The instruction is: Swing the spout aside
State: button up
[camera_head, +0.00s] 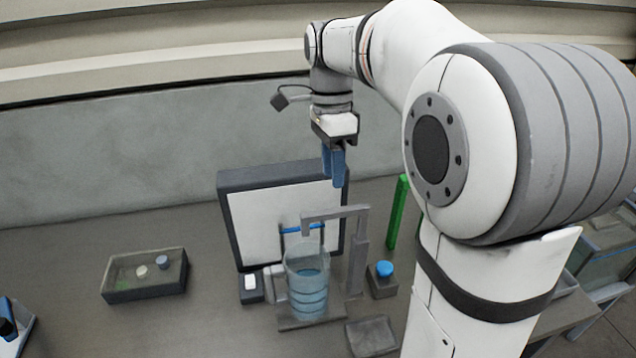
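The grey spout (336,213) is a horizontal arm on an upright post (358,255). Its down-turned left end is over a clear beaker (306,283) with blue bands, which stands on a low plate. My gripper (335,182) has blue fingers pointing down. It appears above the spout in the picture, in front of the white panel's upper edge, and seems apart from the spout. The two fingers overlap from this angle, so their gap is unclear. Nothing shows held between them.
A dark-framed white panel (255,222) stands behind the beaker. A blue button box (383,280) and green post (398,212) are to the right. A white-switch box (250,287) is left of the beaker. A dark tray (145,291) lies farther left, with bare bench between.

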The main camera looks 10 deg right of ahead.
aim_at(334, 210)
jog(key=shift+m, duration=0.4)
jog(key=f, duration=0.5)
jog(key=s+f, duration=0.1)
jog(key=f, duration=0.1)
jog(key=shift+f+p, duration=0.3)
jog(key=shift+c, duration=0.3)
grip_shut()
